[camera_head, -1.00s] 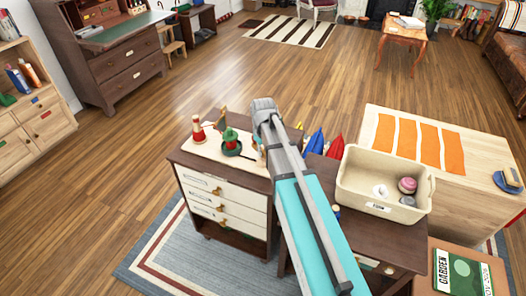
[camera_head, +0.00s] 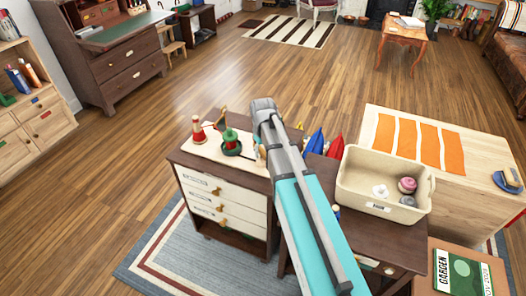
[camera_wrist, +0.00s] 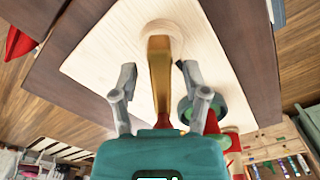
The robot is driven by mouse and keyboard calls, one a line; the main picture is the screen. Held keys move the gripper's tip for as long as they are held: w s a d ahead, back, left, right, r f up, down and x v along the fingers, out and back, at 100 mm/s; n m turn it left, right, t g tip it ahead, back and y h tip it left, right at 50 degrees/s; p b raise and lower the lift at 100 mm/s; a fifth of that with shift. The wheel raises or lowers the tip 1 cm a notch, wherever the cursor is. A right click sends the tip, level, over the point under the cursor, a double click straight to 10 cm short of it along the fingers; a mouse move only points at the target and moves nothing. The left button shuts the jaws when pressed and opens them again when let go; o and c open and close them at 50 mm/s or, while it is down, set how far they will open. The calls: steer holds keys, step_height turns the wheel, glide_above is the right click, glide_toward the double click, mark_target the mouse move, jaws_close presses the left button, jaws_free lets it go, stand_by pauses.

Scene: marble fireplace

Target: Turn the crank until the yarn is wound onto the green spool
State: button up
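The green spool (camera_head: 231,142) stands on the pale board (camera_head: 196,151) on top of a dark cabinet. A red spool-like piece (camera_head: 198,131) stands to its left. In the wrist view, a gold-brown handle (camera_wrist: 160,85), apparently the crank's, rises from a round pale wooden base (camera_wrist: 176,32). My gripper (camera_wrist: 157,70) is open, with one finger on each side of the handle and visible gaps. The green spool also shows in the wrist view (camera_wrist: 188,110), partly behind the right finger. In the head view my arm hides the gripper and most of the crank. Yarn is not clearly visible.
A cream bin (camera_head: 364,212) holding yarn balls stands right of my arm. Blue (camera_head: 315,142) and red (camera_head: 336,147) pointed objects stand behind the arm. A pale table (camera_head: 458,187) with orange strips is at the right. The wooden floor (camera_head: 130,160) at left is clear.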

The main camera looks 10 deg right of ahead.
steer(key=shift+n, duration=0.4)
